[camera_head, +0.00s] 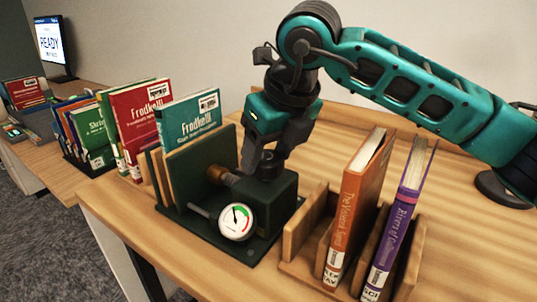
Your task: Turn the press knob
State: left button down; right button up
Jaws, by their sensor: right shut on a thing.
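The press is a dark green block (268,205) on a flat base, with a round white dial gauge (236,222) on its front. A brass-coloured screw (217,175) runs from the block toward the upright press plate (205,165). The dark press knob (270,166) sits on top of the block. My right gripper (262,163) reaches down from above and is shut on the knob, which its fingers partly hide. The gauge needle points roughly upward, near the start of the green part. My left gripper is not in view.
A teal book (188,118) stands by the press plate, with a red book (142,115) to its left. To the right, a wooden rack (296,240) holds an orange book (355,205) and a purple book (400,220). A screen (50,45) reads READY.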

dwell(0.3)
jog(key=o, duration=1)
jog(key=shift+o, duration=0.2)
jog(key=shift+r, duration=0.15)
jog(key=p+v, duration=0.1)
jog(key=v, duration=1.1)
jog(key=shift+s+r, duration=0.15)
jog(key=shift+r, duration=0.15)
